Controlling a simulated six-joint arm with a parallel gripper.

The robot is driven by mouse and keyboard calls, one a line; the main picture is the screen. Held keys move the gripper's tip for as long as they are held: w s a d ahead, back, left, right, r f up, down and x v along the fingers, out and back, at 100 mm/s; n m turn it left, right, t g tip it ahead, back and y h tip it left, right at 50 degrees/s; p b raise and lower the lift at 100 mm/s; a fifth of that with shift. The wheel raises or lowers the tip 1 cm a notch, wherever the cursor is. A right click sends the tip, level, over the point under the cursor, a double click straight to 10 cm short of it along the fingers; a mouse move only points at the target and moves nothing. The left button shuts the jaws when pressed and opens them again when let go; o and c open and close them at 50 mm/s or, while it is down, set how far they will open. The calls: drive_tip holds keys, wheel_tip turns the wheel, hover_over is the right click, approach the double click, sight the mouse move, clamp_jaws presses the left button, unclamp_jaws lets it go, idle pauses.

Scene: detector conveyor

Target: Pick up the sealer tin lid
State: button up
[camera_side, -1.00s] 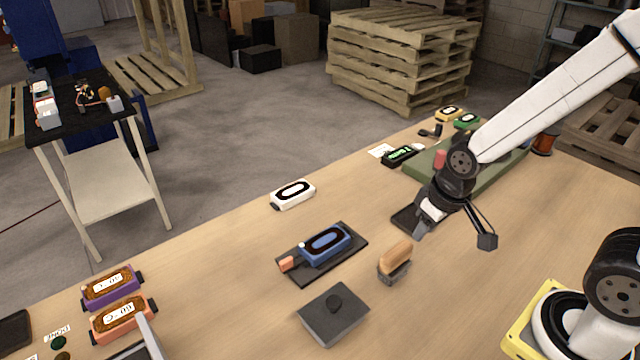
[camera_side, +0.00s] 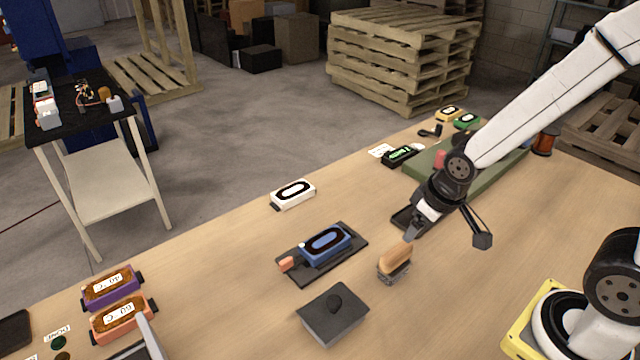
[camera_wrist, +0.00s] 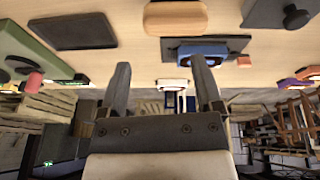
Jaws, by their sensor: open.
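The sealer tin lid appears to be the dark grey square lid with a round black knob (camera_side: 334,303), in the front middle of the bench in the side view. It also shows as a grey block with a knob (camera_wrist: 284,13) at the top right of the wrist view. I cannot tell how much of that block is lid and how much tin. My gripper (camera_side: 447,236) is open and empty, up and to the right of the lid, with its fingers apart. In the wrist view my gripper (camera_wrist: 160,66) has nothing between its fingers.
A wooden-topped block in a dark holder (camera_side: 395,262) stands between my gripper and the lid. A blue detector (camera_side: 327,243) sits on a dark mat (camera_side: 352,239) behind the lid. A white detector (camera_side: 293,194) lies farther back. The bench right of the lid is clear.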

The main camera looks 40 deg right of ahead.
drive_tip(key=w+f+n, duration=0.1)
drive_tip(key=w+f+n+t, duration=0.1)
drive_tip(key=w, duration=0.1)
drive_tip(key=w+n+t, duration=0.1)
drive_tip(key=shift+w+f+n+y, duration=0.15)
drive_tip(key=shift+f+n+y, duration=0.15)
drive_tip(key=shift+f, duration=0.1)
drive_tip(key=w+a+f+n+t+y, duration=0.2)
drive_tip(key=a+n+y, duration=0.1)
drive_tip(key=a+n, duration=0.1)
drive_tip(key=n+g+y, duration=0.3)
drive_tip(key=n+y, duration=0.2)
drive_tip(key=y, duration=0.3)
approach(336, 300)
drive_tip(key=shift+w+a+f, duration=0.25)
drive_tip(key=shift+a+f, duration=0.15)
drive_tip(key=shift+a, duration=0.2)
drive_tip(key=shift+x, duration=1.35)
drive_tip(key=shift+a, duration=0.1)
drive_tip(key=shift+x, duration=2.5)
